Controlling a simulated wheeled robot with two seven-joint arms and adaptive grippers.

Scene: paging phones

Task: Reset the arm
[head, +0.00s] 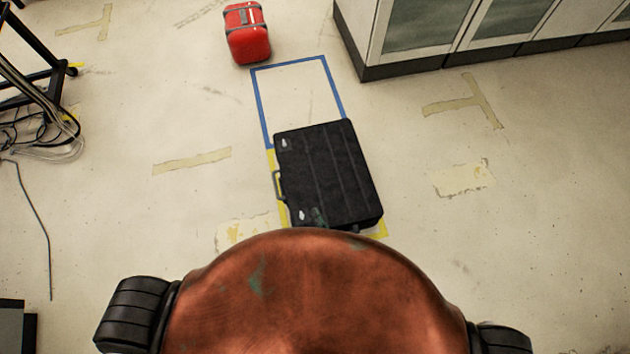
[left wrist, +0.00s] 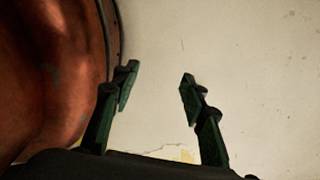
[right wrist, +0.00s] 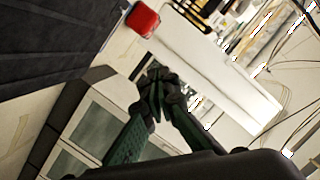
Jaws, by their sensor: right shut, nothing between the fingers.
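My left gripper (left wrist: 158,84) shows in the left wrist view with its two fingers well apart and nothing between them. It is beside my orange base, with pale floor behind it. My right gripper (right wrist: 155,88) shows in the right wrist view with its fingertips together and nothing held. Grey and white cabinets show behind it.
A black case (head: 328,175) lies flat ahead of my base, beside a blue tape outline (head: 260,108) and over yellow tape. A red case (head: 247,35) stands farther back. Cabinets (head: 455,30) stand at the right; cables (head: 45,140) lie at the left.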

